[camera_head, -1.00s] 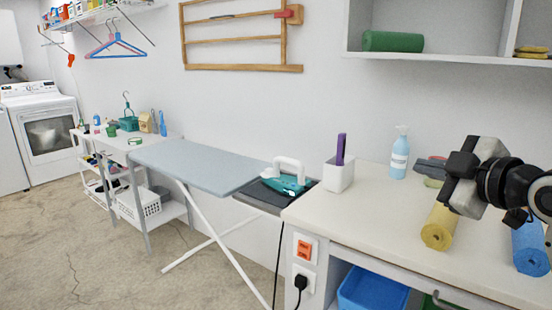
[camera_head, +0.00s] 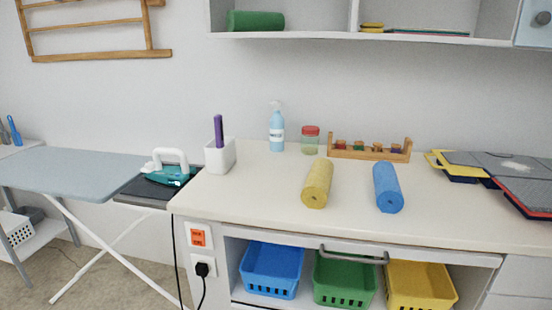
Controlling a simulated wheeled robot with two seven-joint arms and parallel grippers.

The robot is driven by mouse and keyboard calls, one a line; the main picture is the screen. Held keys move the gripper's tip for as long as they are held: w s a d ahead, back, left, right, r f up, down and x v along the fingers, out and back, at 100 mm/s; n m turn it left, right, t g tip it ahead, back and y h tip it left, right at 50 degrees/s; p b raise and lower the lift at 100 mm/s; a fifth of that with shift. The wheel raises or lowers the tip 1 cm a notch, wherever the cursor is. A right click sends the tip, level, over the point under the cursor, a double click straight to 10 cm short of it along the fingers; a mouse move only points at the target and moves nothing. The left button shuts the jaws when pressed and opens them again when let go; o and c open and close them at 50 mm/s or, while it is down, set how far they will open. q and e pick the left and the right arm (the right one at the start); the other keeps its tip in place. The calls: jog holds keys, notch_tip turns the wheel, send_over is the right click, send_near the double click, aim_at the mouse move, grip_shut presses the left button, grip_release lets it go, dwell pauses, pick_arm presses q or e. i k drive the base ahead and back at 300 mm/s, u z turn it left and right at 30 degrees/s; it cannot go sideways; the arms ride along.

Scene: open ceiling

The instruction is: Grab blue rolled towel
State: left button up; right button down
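The blue rolled towel (camera_head: 387,187) lies on the white countertop (camera_head: 270,200), right of its middle, with one rolled end facing me. A yellow rolled towel (camera_head: 318,184) lies to its left, with a gap of bare counter between them. Neither of my grippers shows in the head view now, and nothing touches the blue towel.
A wooden rack (camera_head: 369,149) with small items stands behind the towels, beside a red-lidded jar (camera_head: 310,140) and a spray bottle (camera_head: 276,130). Dark folded items (camera_head: 490,172) lie at right. A shelf (camera_head: 300,36) hangs above. The counter's front strip is clear.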

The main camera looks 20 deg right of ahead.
aim_at(389, 199)
jog(key=z, duration=2.1)
jog(key=i, duration=0.3)
jog(key=u, duration=0.25)
